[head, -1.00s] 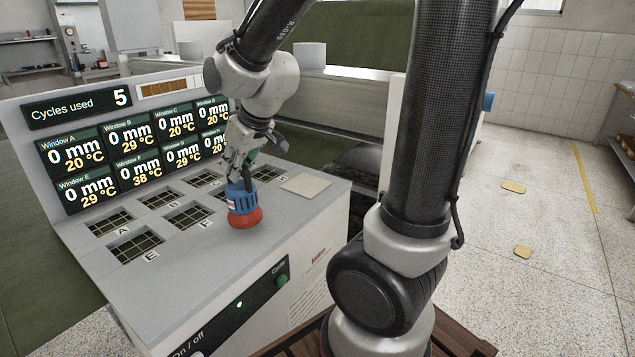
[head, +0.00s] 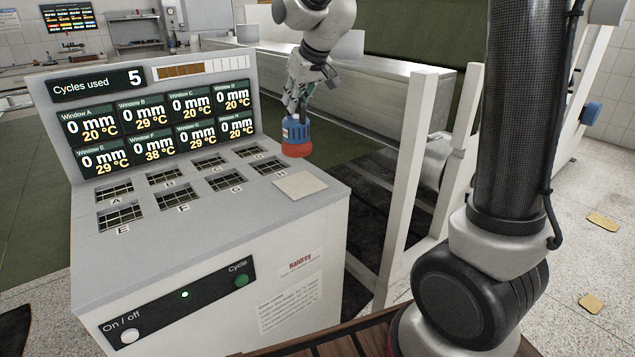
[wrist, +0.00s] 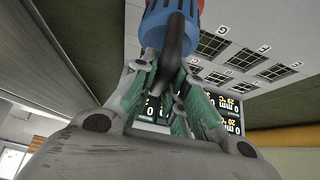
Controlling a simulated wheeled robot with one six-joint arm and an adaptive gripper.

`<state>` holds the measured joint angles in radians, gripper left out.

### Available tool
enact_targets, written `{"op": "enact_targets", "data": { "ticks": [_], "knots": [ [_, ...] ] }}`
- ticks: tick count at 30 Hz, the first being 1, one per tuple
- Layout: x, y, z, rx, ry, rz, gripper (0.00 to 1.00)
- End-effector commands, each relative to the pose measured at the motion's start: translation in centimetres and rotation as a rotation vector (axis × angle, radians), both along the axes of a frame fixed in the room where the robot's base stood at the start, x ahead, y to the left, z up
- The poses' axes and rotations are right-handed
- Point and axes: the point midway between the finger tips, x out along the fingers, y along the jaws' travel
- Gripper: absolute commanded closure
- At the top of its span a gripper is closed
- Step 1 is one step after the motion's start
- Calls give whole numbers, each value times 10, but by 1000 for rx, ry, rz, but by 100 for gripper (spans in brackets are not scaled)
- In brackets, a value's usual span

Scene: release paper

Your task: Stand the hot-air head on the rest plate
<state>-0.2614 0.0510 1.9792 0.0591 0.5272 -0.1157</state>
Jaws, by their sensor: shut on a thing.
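The hot-air head (head: 296,136) is blue on top with a red, wider bottom. My gripper (head: 300,103) is shut on its upper part and holds it upright, red end down, near the back right of the machine top. Whether it touches the surface cannot be told. The rest plate (head: 300,185), a pale flat square, lies on the machine top at the right, in front of the head and bare. In the wrist view, the green fingers of my gripper (wrist: 165,95) close around the dark handle below the blue body of the head (wrist: 165,25).
The machine top (head: 225,215) has several grid windows marked with letters, left of the rest plate. A display panel (head: 150,115) rises behind them. A white frame post (head: 408,185) stands right of the machine. The front carries On/off and Cycle buttons (head: 242,281).

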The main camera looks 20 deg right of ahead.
Motion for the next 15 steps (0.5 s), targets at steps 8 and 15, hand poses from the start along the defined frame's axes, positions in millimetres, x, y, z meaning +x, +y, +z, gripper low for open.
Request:
{"op": "enact_targets", "data": {
  "ticks": [8, 15],
  "knots": [
    [-2, -1, -32, 5, 18, -17, 100],
    [-1, -1, -60, 6, 15, -18, 100]
  ]
}}
